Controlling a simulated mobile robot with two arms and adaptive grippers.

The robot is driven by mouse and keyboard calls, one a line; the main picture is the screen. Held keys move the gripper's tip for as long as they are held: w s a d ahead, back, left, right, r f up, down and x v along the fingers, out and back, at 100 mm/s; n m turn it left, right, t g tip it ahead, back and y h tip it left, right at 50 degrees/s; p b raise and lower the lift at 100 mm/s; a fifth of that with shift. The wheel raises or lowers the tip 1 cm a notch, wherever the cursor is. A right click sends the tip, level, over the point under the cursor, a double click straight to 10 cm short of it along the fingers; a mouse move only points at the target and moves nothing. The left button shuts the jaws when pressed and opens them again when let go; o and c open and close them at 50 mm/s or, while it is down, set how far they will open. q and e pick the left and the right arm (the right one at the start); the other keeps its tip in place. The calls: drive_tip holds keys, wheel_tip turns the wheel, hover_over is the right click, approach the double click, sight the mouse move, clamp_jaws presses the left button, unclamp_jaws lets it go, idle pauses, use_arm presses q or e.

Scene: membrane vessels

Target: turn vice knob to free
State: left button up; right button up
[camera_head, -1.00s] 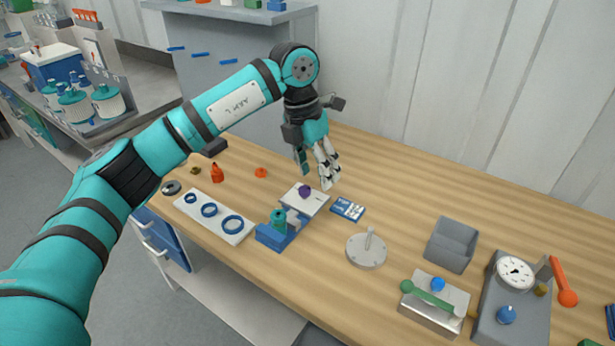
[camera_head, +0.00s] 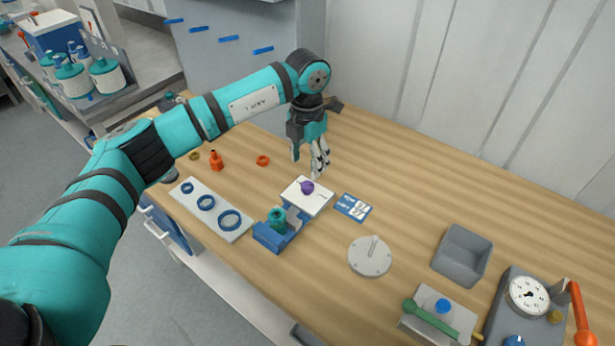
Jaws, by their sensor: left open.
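A small blue vice (camera_head: 266,240) stands near the front edge of the wooden bench, with a teal piece (camera_head: 277,219) between its jaws. Directly behind it is a white plate (camera_head: 318,205) with a round purple knob (camera_head: 307,187) on top. My left gripper (camera_head: 309,163) hangs pointing down just behind the purple knob, open and empty, its fingers apart from the knob. Which way the knob is set is too small to tell. My right gripper is not in view.
A white board with blue rings (camera_head: 231,220) lies left of the vice. A grey bin (camera_head: 462,255) and a gauge (camera_head: 529,295) stand further right.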

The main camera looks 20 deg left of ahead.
sight(307, 185)
use_arm(q)
wheel_tip(307, 185, down, 4)
drive_tip(key=shift+s+r+p, duration=0.1)
drive_tip(key=shift+r+p, duration=0.1)
drive_tip(key=shift+p, duration=0.2)
wheel_tip(307, 185, down, 3)
drive_tip(key=shift+f+p, duration=0.15)
drive_tip(key=shift+p, duration=0.15)
drive_tip(key=shift+f, duration=0.3)
clamp_jaws()
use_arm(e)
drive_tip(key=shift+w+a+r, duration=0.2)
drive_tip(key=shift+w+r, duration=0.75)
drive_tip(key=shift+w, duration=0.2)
